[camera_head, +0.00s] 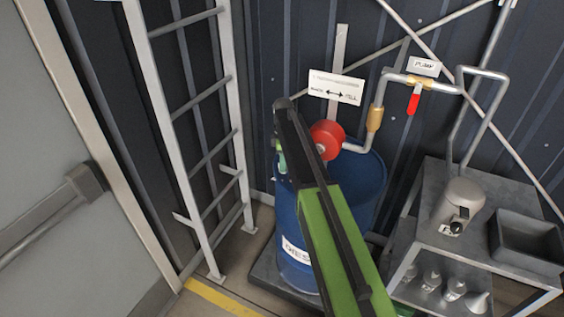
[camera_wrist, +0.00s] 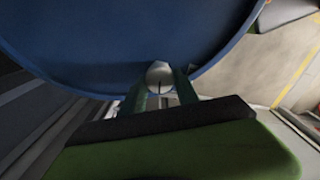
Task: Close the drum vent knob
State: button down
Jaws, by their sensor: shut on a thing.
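The blue drum (camera_head: 371,192) stands by the dark wall, its label (camera_head: 297,252) partly hidden by my arm. My gripper (camera_head: 281,157) is at the drum's top left in the head view, mostly hidden behind my arm. In the wrist view, the drum (camera_wrist: 120,40) fills the upper part. A small round pale metal vent knob (camera_wrist: 159,74) shows against it, between the two green fingers of my gripper (camera_wrist: 160,82). The fingers are shut on it. The knob is hidden in the head view, and its turned position is hard to tell.
A red round part (camera_head: 327,139) and a pipe (camera_head: 378,95) rise from the drum. A red-handled valve (camera_head: 414,102) is on the pipe. A ladder (camera_head: 189,120) stands left, a metal cart (camera_head: 428,236) right. A grey door (camera_head: 60,130) is far left.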

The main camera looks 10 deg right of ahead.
jog(key=m, duration=0.4)
jog(key=shift+w+d+m, duration=0.1)
jog(key=shift+m, duration=0.2)
jog(key=m, duration=1)
jog(key=shift+m, duration=2.7)
jog(key=c, duration=0.9)
grip_release()
